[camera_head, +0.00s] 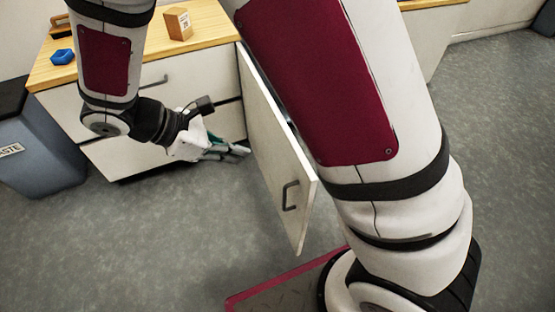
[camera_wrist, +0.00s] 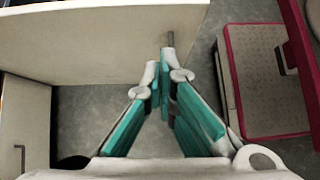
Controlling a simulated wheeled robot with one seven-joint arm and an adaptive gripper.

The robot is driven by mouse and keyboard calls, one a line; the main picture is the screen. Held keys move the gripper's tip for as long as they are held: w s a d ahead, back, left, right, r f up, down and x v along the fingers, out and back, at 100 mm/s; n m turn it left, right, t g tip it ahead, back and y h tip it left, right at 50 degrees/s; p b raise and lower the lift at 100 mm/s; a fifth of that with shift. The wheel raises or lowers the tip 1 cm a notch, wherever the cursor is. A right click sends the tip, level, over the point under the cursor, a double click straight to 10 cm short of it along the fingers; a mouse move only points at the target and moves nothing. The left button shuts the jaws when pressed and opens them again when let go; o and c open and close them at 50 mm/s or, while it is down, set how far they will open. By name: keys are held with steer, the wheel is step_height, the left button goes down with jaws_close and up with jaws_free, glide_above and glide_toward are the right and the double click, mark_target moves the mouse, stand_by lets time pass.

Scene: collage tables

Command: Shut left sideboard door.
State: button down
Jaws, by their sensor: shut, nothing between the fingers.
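The sideboard door (camera_head: 272,150) is a white panel standing open, jutting from the cabinet front towards me. Its dark handle (camera_head: 289,195) is near the free edge, on the face turned left. My gripper (camera_head: 240,150) is shut and empty, left of the door, with its teal fingers pointing at that handle-side face. I cannot tell whether the fingertips touch the door. My arm hides the cabinet opening behind the door.
The sideboard's wooden top (camera_head: 215,25) holds a small wooden block (camera_head: 179,23) and a blue object (camera_head: 63,56). White drawer fronts (camera_head: 205,70) are left of the door. A blue-grey waste bin (camera_head: 40,150) stands at the far left. The grey floor (camera_head: 150,240) in front is clear.

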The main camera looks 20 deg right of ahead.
steer(key=f, duration=0.1)
steer(key=b, duration=0.6)
glide_toward(296, 165)
steer(key=shift+x, duration=2.4)
steer(key=shift+a, duration=0.1)
